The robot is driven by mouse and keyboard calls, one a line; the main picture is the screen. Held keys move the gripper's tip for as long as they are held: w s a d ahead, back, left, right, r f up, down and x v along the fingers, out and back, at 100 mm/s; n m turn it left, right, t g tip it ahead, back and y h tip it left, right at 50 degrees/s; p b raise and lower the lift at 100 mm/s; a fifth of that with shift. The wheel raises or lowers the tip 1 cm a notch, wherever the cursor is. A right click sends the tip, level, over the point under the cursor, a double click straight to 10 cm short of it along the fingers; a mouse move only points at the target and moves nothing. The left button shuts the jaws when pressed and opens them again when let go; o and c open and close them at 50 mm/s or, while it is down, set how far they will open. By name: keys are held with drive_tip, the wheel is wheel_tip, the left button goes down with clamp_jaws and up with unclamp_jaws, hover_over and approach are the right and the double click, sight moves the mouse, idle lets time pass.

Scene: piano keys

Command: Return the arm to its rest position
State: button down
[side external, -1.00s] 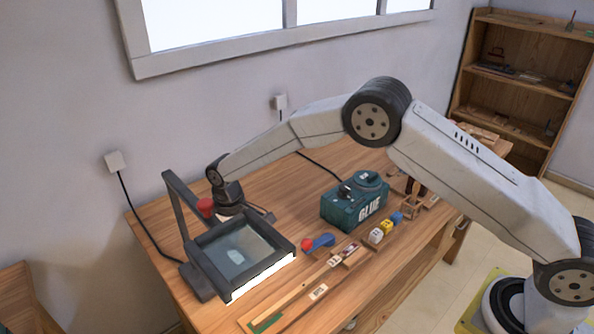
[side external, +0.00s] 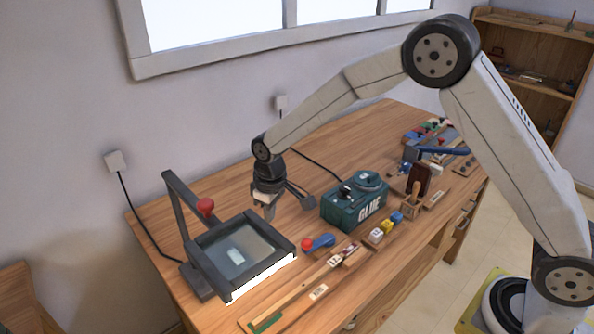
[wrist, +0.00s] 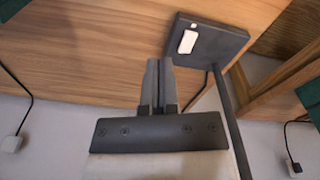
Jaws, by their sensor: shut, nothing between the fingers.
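My gripper (side external: 269,213) hangs from my arm, pointing down, above the wooden workbench. In the side view it appears just behind the dark-framed glass-topped box (side external: 233,248) and left of the green glue box (side external: 354,202). Its two narrow fingers are together with nothing between them, and they also show close together in the wrist view (wrist: 158,65). My arm is raised and bent over the bench.
A dark plate with a white piece (wrist: 189,41) shows in the wrist view.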

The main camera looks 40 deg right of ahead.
drive_tip(key=s+d+r+m, duration=0.1)
drive_tip(key=s+d, duration=0.2)
drive_tip(key=s, duration=0.4)
drive_tip(key=s+d+r+m+t, duration=0.1)
drive_tip(key=s+d+r, duration=0.1)
drive_tip(key=s+d, duration=0.2)
drive_tip(key=s+d+r+m, duration=0.1)
drive_tip(key=s+d, duration=0.3)
drive_tip(key=s, duration=0.6)
drive_tip(key=shift+s+r+m+t, duration=0.25)
drive_tip(key=shift+m+t, duration=0.15)
drive_tip(key=shift+m, duration=0.2)
